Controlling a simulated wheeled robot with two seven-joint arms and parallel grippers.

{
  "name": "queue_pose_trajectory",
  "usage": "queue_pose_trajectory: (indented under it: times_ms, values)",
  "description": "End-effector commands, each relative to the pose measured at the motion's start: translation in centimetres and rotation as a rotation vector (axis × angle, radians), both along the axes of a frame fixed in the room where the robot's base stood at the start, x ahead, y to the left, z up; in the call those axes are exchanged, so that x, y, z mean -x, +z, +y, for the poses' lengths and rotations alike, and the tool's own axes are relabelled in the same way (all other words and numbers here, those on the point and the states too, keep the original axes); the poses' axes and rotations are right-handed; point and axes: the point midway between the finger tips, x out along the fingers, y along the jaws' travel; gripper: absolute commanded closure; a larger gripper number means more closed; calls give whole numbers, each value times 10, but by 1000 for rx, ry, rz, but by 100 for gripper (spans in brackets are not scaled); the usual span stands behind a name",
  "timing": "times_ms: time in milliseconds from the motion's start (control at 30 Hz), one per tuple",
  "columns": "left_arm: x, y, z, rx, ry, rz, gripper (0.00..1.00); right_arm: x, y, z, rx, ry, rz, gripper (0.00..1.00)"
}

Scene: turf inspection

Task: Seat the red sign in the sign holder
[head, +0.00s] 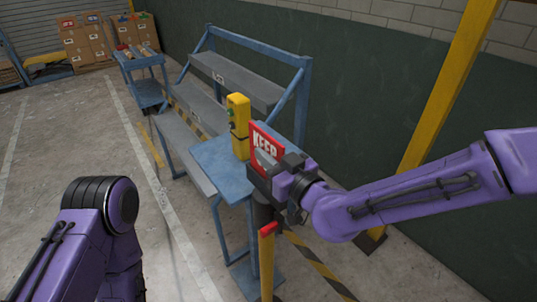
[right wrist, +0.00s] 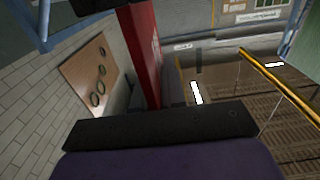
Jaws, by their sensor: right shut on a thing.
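The red sign (head: 265,141) with white lettering stands upright in the head view, above the near end of the blue table. My right gripper (head: 272,170) is shut on its lower part, and the gripper hides the sign's lower edge. In the right wrist view the red sign (right wrist: 142,55) shows nearly edge-on beyond a dark gripper part. I cannot clearly pick out the sign holder; a yellow post with a red top (head: 268,231) stands just below my right gripper, apart from the sign. My left arm shows at lower left, but its gripper is out of view.
A yellow box with buttons (head: 238,126) stands on the blue table (head: 222,166), close to the left of the sign. A blue-framed rack with grey shelves (head: 235,77) is behind. A yellow column (head: 448,85) rises at right. Open floor lies left.

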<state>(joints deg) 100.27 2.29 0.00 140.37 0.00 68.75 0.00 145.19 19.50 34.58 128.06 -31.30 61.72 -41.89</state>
Motion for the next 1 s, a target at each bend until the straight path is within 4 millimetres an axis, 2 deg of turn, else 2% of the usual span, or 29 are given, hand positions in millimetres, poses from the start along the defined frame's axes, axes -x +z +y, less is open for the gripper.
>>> queue_pose_trajectory:
  times_ms: [667,700,767,800,1000]
  values:
    - [0,-17,0,0,0,0,57,0,-18,0,-1,0,-1,100]
    - [0,-16,0,0,0,0,57,0,-17,0,-1,0,-1,83]
    - [0,-15,0,0,0,0,57,0,-17,0,-1,0,-1,64]
    - [0,-15,0,0,0,0,57,0,-17,0,-1,0,-1,60]
    - [0,-16,0,0,0,0,57,0,-17,0,0,0,0,60]
